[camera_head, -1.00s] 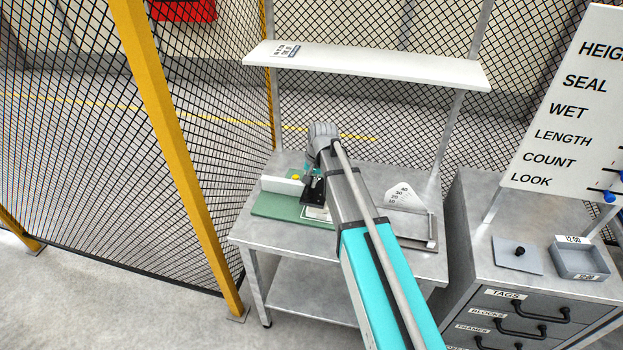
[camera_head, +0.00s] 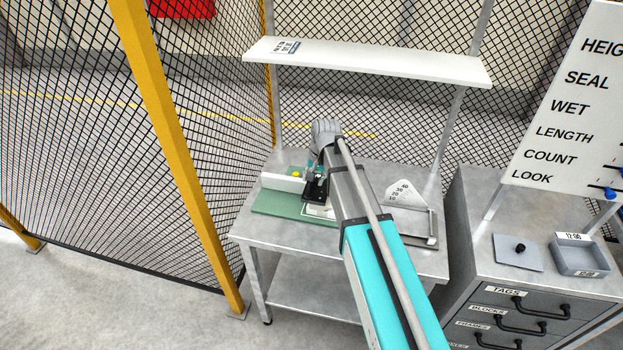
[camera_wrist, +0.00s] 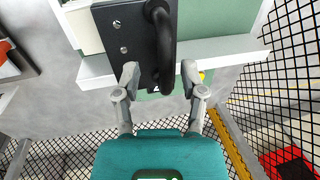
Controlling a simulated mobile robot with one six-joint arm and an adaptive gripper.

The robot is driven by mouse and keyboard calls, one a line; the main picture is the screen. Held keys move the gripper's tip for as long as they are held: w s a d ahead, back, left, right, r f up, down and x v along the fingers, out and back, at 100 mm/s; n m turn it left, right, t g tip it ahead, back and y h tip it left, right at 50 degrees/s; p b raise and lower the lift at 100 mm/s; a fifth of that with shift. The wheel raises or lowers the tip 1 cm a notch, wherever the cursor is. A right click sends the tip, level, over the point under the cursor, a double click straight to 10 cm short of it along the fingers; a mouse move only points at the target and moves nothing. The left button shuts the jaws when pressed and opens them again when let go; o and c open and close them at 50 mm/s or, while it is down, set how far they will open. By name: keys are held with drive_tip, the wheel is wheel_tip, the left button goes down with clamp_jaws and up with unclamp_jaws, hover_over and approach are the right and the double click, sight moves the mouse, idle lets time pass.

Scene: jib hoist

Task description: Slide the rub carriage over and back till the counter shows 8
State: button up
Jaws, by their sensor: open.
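The black carriage plate (camera_wrist: 128,45) with its curved black handle (camera_wrist: 163,50) fills the top middle of the wrist view. My gripper (camera_wrist: 160,73) is open, with one finger on each side of the handle's lower end. I cannot tell whether either finger touches it. In the head view the carriage (camera_head: 317,188) sits on a green base (camera_head: 275,204) beside a white block (camera_head: 284,182) with a yellow spot on top. My gripper (camera_head: 315,172) is at the carriage, partly hidden by my wrist. I can read no counter figure in either view.
The fixture stands on a grey metal table (camera_head: 290,238) under a white shelf (camera_head: 370,63). A dial plate (camera_head: 404,192) marked with tens stands to the right. A drawer cabinet (camera_head: 520,285) is further right. Mesh fencing with a yellow post (camera_head: 180,150) is at left.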

drive_tip(key=shift+r+p, duration=0.45)
drive_tip(key=shift+p, duration=0.05)
